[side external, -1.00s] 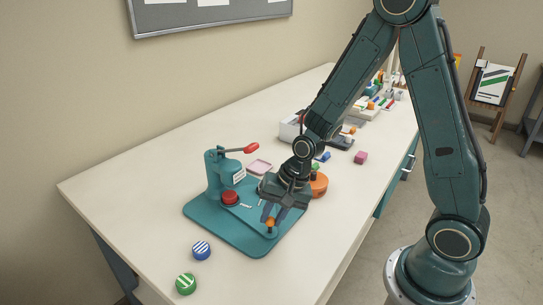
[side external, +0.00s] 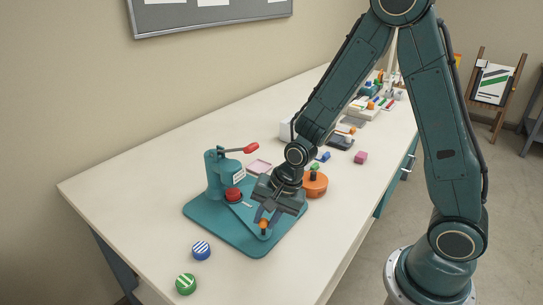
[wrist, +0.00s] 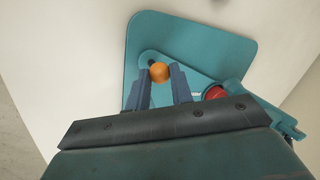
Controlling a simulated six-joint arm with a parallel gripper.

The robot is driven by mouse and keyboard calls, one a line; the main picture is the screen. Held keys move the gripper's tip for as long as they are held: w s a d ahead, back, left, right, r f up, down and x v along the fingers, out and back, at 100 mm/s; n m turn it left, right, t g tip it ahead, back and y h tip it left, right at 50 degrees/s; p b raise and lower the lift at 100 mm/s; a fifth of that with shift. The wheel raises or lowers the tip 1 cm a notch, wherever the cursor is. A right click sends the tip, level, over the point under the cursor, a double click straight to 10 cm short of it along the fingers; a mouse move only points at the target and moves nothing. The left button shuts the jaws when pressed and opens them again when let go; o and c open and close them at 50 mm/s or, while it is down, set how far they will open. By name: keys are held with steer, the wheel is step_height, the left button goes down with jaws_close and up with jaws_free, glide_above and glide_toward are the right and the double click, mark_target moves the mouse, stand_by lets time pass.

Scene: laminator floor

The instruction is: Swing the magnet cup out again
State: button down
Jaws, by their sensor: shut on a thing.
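The teal press (side external: 216,175) stands on a flat base plate (side external: 213,218) and has a lever with a red grip (side external: 251,148). A red round piece (side external: 233,195), which looks like the cup, sits beside the press column; it also shows in the wrist view (wrist: 214,92). A flat teal swing arm (side external: 247,213) runs from near it toward an orange knob (side external: 264,224). My gripper (side external: 265,214) is low over the plate, shut on the orange knob, which shows between the fingertips in the wrist view (wrist: 159,72). My gripper hides part of the arm.
A blue striped button (side external: 201,250) and a green striped button (side external: 186,284) lie in front of the plate. An orange round container (side external: 315,184) stands close behind my gripper. The table's left side is clear.

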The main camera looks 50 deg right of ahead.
steer(key=c, duration=1.2)
jaws_free()
steer(key=shift+w, duration=0.1)
steer(key=shift+c, duration=0.2)
steer(key=shift+r, duration=0.15)
steer(key=v, duration=1.3)
steer(key=shift+r, duration=0.25)
steer(key=s+d+r+n+t+h, duration=0.1)
steer(key=s+d+r+n, duration=0.1)
steer(key=s+r+n, duration=0.7)
steer(key=s+n, duration=0.3)
steer(key=s, duration=0.2)
steer(key=shift+s+d+r+n+t+h, duration=0.2)
steer(key=shift+s+r+n+t+h, duration=0.1)
steer(key=shift+n+t+h, duration=0.1)
